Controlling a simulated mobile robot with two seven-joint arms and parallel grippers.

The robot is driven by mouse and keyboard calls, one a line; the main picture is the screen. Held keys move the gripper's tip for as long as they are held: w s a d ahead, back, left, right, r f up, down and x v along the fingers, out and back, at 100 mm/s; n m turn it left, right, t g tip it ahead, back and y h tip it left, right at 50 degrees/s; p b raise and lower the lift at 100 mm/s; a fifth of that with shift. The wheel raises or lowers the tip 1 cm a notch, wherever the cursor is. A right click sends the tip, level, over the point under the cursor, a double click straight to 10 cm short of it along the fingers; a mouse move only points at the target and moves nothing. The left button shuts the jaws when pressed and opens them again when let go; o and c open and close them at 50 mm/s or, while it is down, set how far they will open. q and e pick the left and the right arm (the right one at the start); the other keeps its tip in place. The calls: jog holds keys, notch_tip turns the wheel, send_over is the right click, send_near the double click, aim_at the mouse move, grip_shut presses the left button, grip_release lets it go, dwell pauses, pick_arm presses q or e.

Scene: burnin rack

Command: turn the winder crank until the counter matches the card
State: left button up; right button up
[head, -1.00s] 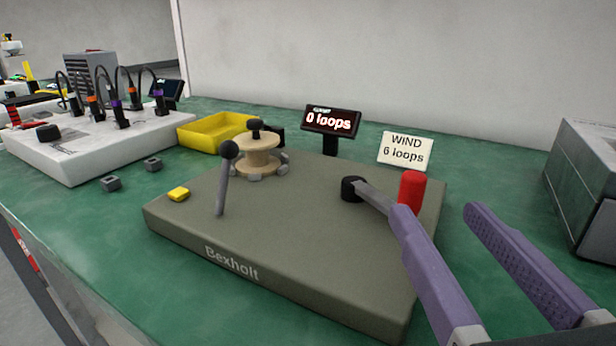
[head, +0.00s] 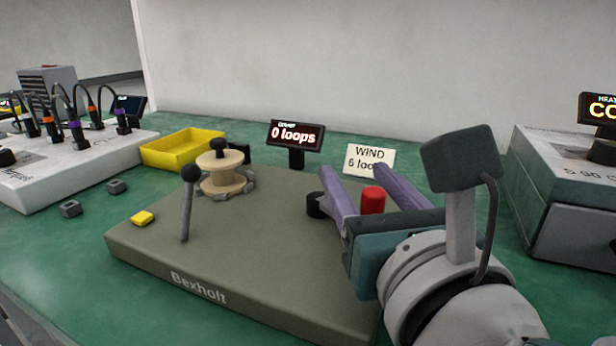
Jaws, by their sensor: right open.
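The winder's olive base (head: 240,262), marked Bexholt, lies on the green bench. The red crank knob (head: 373,200) stands upright at its right, with the black crank hub (head: 316,205) to its left; the crank arm is mostly hidden. My right gripper (head: 358,180) is open, its purple fingers on either side of the red knob; I cannot tell whether they touch it. The counter (head: 295,135) reads 0 loops. The card (head: 369,160) reads WIND 6 loops, partly covered by a finger. The wooden spool (head: 222,174) is at the back left. My left gripper is not in view.
A lever with a black ball (head: 187,200) rises from the base's left part. A yellow tray (head: 183,148) and small yellow block (head: 143,218) sit nearby. A white cable unit (head: 75,165) is at left, a grey heater box (head: 565,190) at right.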

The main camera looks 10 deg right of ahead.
grip_shut()
dwell(1.3)
